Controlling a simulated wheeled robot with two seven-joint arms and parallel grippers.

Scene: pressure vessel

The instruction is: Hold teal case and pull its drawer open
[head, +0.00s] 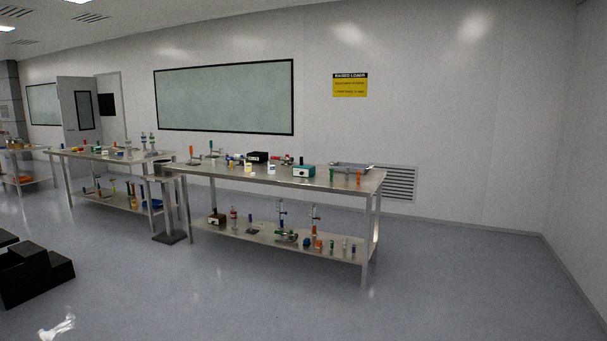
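No arm or gripper of mine can be made out near the case. Neither my left nor my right gripper is clearly in view.
A grey tray (350,167) and orange and green upright pieces (358,178) stand right of the case; a black box (257,157) is to its left. A black stepped block (33,274) and an unclear white object (57,327) lie lower left. The floor before the table is clear.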

